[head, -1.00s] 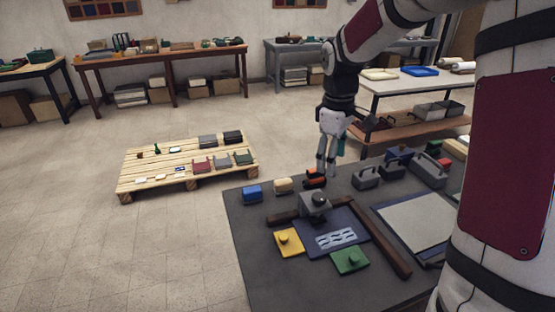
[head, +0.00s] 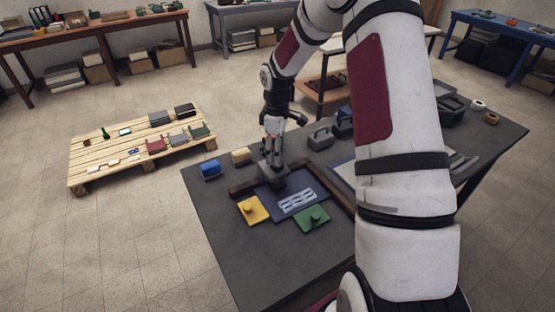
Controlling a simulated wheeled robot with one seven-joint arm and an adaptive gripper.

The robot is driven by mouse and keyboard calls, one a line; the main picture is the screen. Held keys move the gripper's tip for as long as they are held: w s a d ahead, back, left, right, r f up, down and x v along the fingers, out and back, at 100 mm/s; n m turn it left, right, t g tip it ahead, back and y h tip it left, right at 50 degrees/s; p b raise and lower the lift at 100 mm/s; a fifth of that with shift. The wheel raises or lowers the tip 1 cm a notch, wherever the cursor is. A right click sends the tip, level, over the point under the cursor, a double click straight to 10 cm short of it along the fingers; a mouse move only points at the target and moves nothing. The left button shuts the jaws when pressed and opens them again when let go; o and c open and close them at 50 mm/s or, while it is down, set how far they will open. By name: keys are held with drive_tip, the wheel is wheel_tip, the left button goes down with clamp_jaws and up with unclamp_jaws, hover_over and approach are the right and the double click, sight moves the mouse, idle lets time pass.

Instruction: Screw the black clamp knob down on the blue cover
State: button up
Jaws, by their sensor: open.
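The dark blue cover (head: 270,205) lies flat on the grey table, with a pale wavy pattern on its middle. A grey clamp block (head: 266,172) stands at its back left corner, by the wooden strips. The black clamp knob is small and dark here, and my gripper partly hides the top of the block. My gripper (head: 272,155) points down with open fingers just above or at the block. I cannot tell whether the fingers touch it or stand around the knob.
A yellow plate (head: 247,214) and a green plate (head: 304,224), each with a knob, lie in front of the cover. Wooden strips (head: 243,190) edge it. A blue box (head: 210,166) and a cream block (head: 241,155) stand behind left. The table's front left is clear.

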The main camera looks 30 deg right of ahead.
drive_tip(key=shift+f, duration=2.15)
drive_tip(key=c, duration=1.2)
